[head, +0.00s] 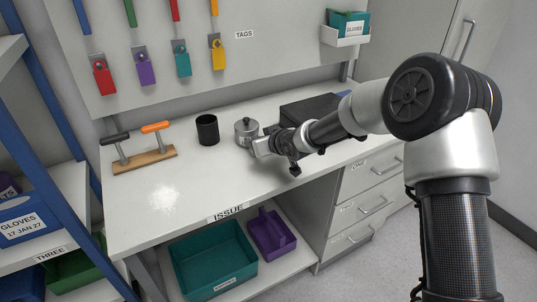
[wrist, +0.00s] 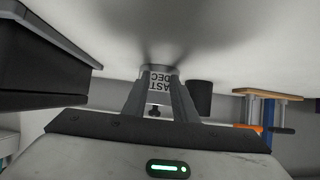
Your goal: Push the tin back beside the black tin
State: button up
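The silver tin (head: 246,132), with a knobbed lid, stands upright on the white counter. The black tin (head: 208,130) stands to its left, with a small gap between them. My gripper (head: 257,147) is low over the counter at the silver tin's front right side. In the wrist view, which is upside down, my gripper's fingers (wrist: 158,88) are apart, with the labelled silver tin (wrist: 160,76) at or just beyond their tips. I cannot tell if they touch it. The black tin also shows there (wrist: 199,97), beyond and to the right.
A black box (head: 308,108) stands behind and right of my gripper. A wooden stand with black and orange handles (head: 145,158) is at the left. The counter's front left (head: 165,205) is clear. A tag board (head: 190,45) rises behind. Teal (head: 212,262) and purple bins sit below.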

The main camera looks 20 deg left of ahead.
jog(key=shift+w+a, duration=1.05)
jog(key=shift+a, duration=0.25)
jog(key=shift+w+a, duration=1)
jog(key=shift+a, duration=0.3)
jog(key=shift+d+f+v, duration=0.1)
jog(key=shift+f+v, duration=0.1)
jog(key=shift+v, duration=0.85)
jog(key=shift+d+f+v, duration=0.1)
jog(key=shift+f+v, duration=0.1)
jog(key=shift+v, duration=0.85)
jog(key=shift+d+f+v, duration=0.1)
jog(key=shift+f+v, duration=0.1)
jog(key=shift+v, duration=0.85)
jog(key=shift+s, duration=0.2)
